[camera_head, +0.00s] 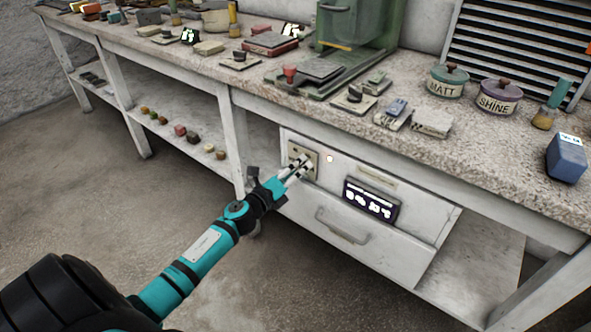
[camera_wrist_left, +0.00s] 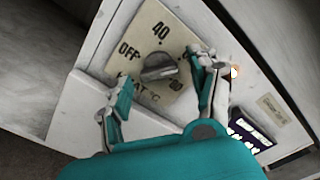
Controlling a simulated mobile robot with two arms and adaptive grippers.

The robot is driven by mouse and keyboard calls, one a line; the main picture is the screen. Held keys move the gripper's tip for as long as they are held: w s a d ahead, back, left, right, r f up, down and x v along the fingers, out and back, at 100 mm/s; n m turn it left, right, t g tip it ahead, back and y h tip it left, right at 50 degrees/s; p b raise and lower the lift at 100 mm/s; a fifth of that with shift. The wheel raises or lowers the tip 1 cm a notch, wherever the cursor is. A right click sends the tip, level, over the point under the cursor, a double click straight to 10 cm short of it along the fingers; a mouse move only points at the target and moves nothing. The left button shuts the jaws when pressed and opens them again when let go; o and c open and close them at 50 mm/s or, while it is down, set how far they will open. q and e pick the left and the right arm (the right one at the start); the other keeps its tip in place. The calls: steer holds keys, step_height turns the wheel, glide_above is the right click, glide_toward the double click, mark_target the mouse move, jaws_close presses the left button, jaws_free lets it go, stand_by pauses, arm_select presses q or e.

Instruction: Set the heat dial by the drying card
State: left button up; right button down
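The heat dial is a grey knob (camera_wrist_left: 160,68) on a beige plate (camera_head: 312,157) at the left of a white drawer-like front under the bench. In the left wrist view the plate reads "OFF", "40" and "HEAT °C"; a mark on the right is partly hidden by a finger. I cannot tell which mark the knob points at. My left gripper (camera_head: 294,172) is in front of the plate. In the left wrist view its fingers (camera_wrist_left: 163,93) are spread, with the knob visible between and beyond them. My right gripper is not in view. I cannot identify the drying card.
A dark panel with white symbols (camera_head: 371,201) and a small glowing lamp (camera_head: 330,158) are right of the dial. A drawer handle (camera_head: 342,228) sits below. The bench holds "MATT" (camera_head: 446,88) and "SHINE" (camera_head: 496,104) pots and a blue block (camera_head: 567,163).

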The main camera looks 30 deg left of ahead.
arm_select(q)
steer(key=s+a, duration=0.1)
steer(key=s, duration=1.1)
stand_by(0.4)
